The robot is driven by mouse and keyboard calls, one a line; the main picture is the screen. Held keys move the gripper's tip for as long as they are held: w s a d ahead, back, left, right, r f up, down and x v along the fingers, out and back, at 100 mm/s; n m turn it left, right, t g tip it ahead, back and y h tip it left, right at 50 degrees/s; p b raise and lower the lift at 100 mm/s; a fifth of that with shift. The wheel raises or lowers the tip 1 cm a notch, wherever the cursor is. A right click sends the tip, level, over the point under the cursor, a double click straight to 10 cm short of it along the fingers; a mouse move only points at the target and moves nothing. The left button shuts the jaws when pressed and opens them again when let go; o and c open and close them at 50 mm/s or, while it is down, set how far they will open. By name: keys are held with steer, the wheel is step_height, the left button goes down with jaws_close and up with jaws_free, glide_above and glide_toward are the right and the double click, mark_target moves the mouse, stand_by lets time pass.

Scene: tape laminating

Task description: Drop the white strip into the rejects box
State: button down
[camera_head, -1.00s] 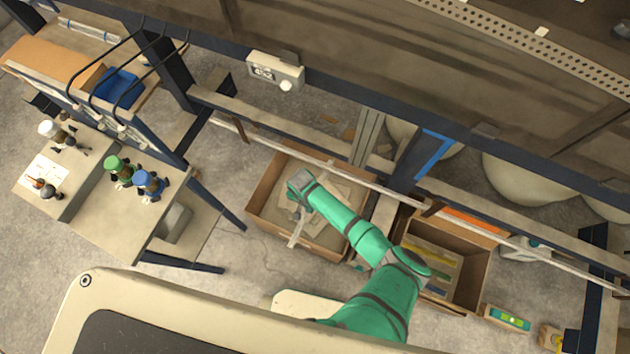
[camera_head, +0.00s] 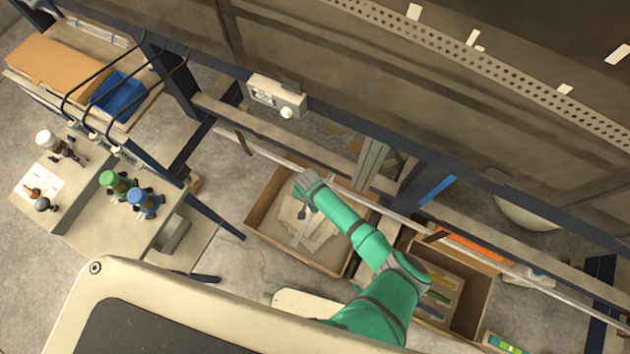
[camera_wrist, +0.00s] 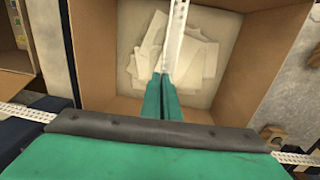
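The rejects box (camera_head: 262,222) is an open cardboard box on the floor, with several pale scraps inside. It fills the upper middle of the wrist view, where its right wall (camera_wrist: 258,62) shows. My gripper (camera_head: 302,206) is over this box. In the wrist view, the two green fingers of my gripper (camera_wrist: 160,84) are close together on the near end of the white strip (camera_wrist: 176,35). The strip runs up from the fingertips across the box opening, with small holes along its far part. In the head view it shows as a thin pale line (camera_head: 301,232), partly hidden by my gripper.
A second cardboard box (camera_head: 476,300) with coloured pieces stands to the right. A long pale rail (camera_head: 400,213) runs beside the boxes under the dark frame. Bare floor lies between bench and boxes.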

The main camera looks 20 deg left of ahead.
steer(key=shift+f, duration=2.8)
steer(key=c, duration=2)
jaws_free()
steer(key=shift+r, duration=0.1)
steer(key=r, duration=0.9)
steer(key=shift+w+a+r, duration=0.1)
steer(key=shift+a+r, duration=0.25)
steer(key=shift+a, duration=0.05)
steer(key=shift+r, duration=0.5)
